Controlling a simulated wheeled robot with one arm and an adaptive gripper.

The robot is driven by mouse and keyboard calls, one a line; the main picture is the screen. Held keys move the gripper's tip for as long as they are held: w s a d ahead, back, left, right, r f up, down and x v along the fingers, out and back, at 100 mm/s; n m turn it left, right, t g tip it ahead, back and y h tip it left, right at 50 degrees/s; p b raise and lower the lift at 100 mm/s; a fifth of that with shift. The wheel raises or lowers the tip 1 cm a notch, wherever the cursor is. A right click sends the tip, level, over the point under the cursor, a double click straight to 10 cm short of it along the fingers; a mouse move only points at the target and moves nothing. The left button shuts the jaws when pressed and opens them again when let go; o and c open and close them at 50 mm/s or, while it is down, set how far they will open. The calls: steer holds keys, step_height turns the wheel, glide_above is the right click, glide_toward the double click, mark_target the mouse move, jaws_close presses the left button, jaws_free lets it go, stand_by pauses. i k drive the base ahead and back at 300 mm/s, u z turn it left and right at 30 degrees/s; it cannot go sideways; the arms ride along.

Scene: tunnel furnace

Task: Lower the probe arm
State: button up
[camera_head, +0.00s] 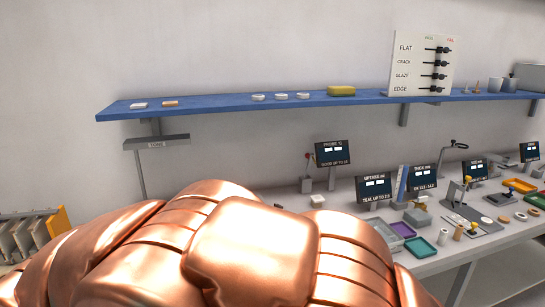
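A dark screen headed "PROBE °C" (333,152) stands at the back of the bench, left of its middle. A small grey post-like device (306,186) stands just left of and below the screen, with a tiny reddish part near its top. This may be the probe stand, but it is too small to tell how its arm is set. My gripper is not in view. My own copper-coloured body fills the lower left and middle and hides the near left part of the bench.
The bench (482,244) carries more screens, purple, green and orange trays, and several small instruments. A blue wall shelf (220,103) above holds small white pieces, a yellow block (341,91) and a panel of sliders (420,64). A yellow-edged rack (57,222) stands at far left.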

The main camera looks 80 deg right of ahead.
mark_target(309, 166)
steer(key=k, duration=0.75)
steer(key=z, duration=1.3)
steer(key=i, duration=0.1)
steer(key=z, duration=0.1)
